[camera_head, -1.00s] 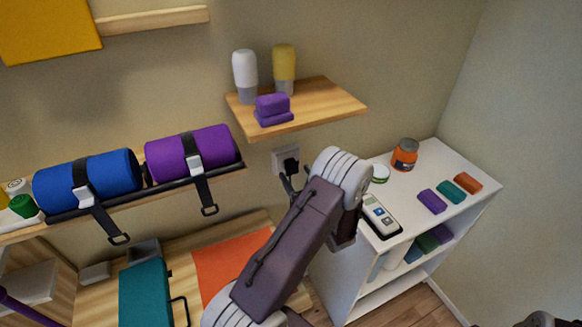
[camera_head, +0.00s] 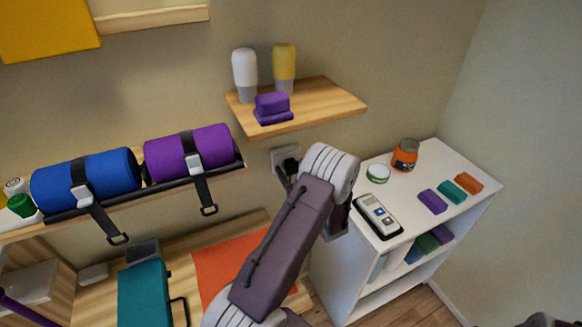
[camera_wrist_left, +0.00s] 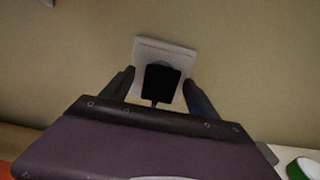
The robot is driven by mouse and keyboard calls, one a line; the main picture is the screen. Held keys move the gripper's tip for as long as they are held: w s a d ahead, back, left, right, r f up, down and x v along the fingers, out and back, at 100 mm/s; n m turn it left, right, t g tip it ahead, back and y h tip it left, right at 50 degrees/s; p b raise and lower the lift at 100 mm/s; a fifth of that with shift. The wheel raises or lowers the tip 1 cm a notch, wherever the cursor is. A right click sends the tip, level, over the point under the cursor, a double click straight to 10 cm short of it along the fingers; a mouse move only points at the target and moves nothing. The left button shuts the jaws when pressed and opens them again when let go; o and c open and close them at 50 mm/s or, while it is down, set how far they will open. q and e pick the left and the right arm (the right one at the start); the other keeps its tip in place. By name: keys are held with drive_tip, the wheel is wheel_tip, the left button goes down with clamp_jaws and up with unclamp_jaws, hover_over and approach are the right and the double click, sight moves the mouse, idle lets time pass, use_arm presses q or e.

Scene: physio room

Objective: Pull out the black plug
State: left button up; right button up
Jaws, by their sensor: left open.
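The black plug (camera_head: 291,165) sits in a pale wall socket (camera_head: 279,156) below the small wooden shelf. In the left wrist view the plug (camera_wrist_left: 161,86) is in front of the socket plate (camera_wrist_left: 178,53), with a short cord at its lower end. My left gripper (camera_wrist_left: 158,76) is open, with one finger on each side of the plug and a visible gap on both sides. In the head view my left gripper (camera_head: 286,176) is at the socket, partly hidden by my wrist.
The wooden shelf (camera_head: 330,101) above holds two bottles and a purple block. A white cabinet (camera_head: 440,208) at right carries a handheld device (camera_head: 377,216), a jar (camera_head: 405,155) and small coloured blocks. Rolled mats (camera_head: 87,181) rest on a rack at left.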

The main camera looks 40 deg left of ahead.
sight(293, 169)
idle(0.8)
use_arm(q)
clamp_jaws()
drive_tip(key=shift+v, duration=2.95)
